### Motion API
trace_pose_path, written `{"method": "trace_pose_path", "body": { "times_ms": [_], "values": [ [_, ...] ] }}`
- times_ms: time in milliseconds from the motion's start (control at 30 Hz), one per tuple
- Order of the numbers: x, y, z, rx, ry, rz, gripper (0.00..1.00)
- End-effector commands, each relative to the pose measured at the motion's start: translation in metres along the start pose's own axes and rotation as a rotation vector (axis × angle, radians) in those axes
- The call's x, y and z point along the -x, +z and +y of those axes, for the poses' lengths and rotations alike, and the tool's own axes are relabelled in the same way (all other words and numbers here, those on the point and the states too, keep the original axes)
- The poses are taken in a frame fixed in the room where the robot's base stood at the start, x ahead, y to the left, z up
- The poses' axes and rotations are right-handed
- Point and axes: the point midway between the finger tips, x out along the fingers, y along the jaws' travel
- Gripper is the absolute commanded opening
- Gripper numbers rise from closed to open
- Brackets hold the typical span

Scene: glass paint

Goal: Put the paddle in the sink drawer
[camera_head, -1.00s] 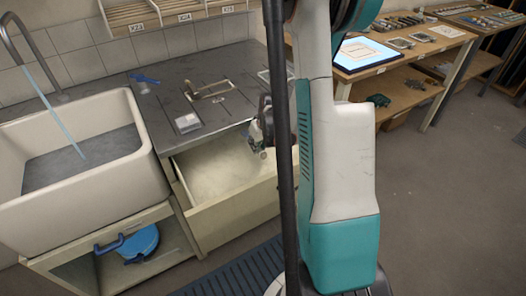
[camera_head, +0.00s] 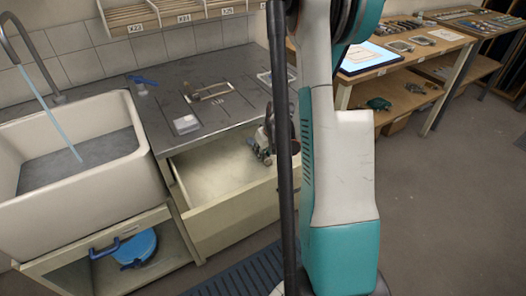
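The sink drawer (camera_head: 225,215) is pulled open beneath the counter, beside the white sink (camera_head: 85,185). Its visible floor looks pale and bare. My gripper (camera_head: 262,154) is over the right part of the open drawer, low and close to its inside. My own arm and a dark post cover part of it, and its fingers are too small to tell open from shut. I cannot make out a paddle for certain; none shows clearly in the gripper. A tan bar-like piece (camera_head: 211,92) lies on the grey counter.
The counter (camera_head: 160,110) also holds a small white block (camera_head: 186,124) and a blue-handled item (camera_head: 143,81). A blue round lidded container (camera_head: 139,247) sits in the cabinet below the sink. A wooden bench (camera_head: 395,65) stands at right. Open floor lies right of my arm.

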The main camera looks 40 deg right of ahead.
Motion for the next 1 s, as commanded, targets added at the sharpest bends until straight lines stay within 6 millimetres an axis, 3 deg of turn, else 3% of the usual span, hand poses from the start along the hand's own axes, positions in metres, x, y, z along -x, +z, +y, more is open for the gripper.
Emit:
{"method": "trace_pose_path", "body": {
  "times_ms": [467, 1000],
  "values": [
    [0.004, -0.001, 0.000, 0.000, 0.000, -0.001, 0.38],
    [0.103, -0.002, 0.000, -0.001, 0.001, -0.001, 0.38]
  ]
}}
